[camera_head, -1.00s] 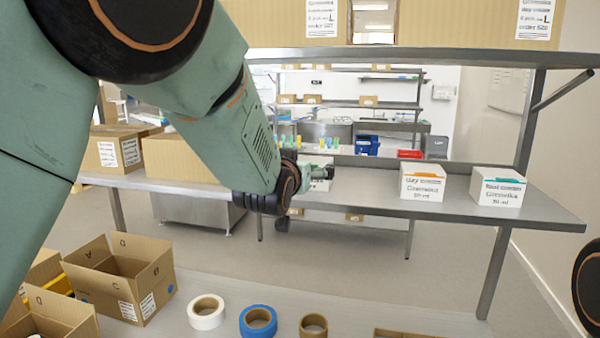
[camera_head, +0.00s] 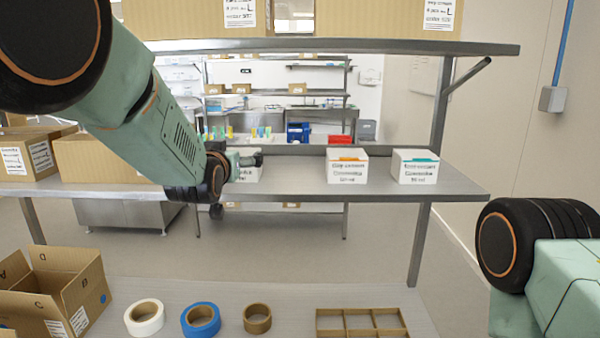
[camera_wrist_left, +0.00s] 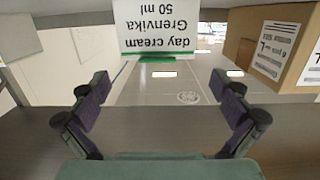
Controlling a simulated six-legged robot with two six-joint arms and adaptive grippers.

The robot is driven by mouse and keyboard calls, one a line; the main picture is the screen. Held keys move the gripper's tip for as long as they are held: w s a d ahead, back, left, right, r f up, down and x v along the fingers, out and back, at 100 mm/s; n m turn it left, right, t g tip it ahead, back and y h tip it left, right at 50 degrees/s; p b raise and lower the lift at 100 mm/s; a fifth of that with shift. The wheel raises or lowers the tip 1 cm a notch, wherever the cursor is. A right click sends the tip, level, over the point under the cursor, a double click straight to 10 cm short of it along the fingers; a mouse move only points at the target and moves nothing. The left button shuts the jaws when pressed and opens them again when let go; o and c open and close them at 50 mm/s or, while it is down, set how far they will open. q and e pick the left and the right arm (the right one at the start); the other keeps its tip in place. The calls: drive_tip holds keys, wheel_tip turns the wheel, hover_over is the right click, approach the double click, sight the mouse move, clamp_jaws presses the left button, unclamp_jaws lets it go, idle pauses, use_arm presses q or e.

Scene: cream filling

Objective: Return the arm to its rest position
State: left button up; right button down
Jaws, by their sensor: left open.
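My left arm reaches in from the left in the head view, with its gripper (camera_head: 256,160) over the steel shelf, in front of a white box (camera_head: 246,174) that it partly hides. In the left wrist view the gripper (camera_wrist_left: 160,86) is open, its two dark fingers wide apart with nothing between them. The white day cream box (camera_wrist_left: 157,28) with a green strip appears upside down beyond the fingertips, apart from them. Part of my right arm shows at the right edge of the head view; its gripper is not seen.
Two white boxes, one orange-striped (camera_head: 347,170) and one teal-striped (camera_head: 415,170), stand on the shelf (camera_head: 300,188). Cardboard boxes (camera_head: 95,158) stand at left. On the near table are an open carton (camera_head: 75,290), white (camera_head: 145,318), blue (camera_head: 201,320) and brown (camera_head: 257,318) tape rolls, and a divided tray (camera_head: 362,334).

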use_arm(q)
drive_tip(key=w, duration=0.2)
drive_tip(key=w+p, duration=0.1)
drive_tip(key=w, duration=0.1)
drive_tip(key=w+f, duration=0.1)
drive_tip(key=w, duration=0.2)
drive_tip(key=shift+p, duration=0.4)
drive_tip(key=shift+w, duration=0.1)
drive_tip(key=shift+f, duration=0.25)
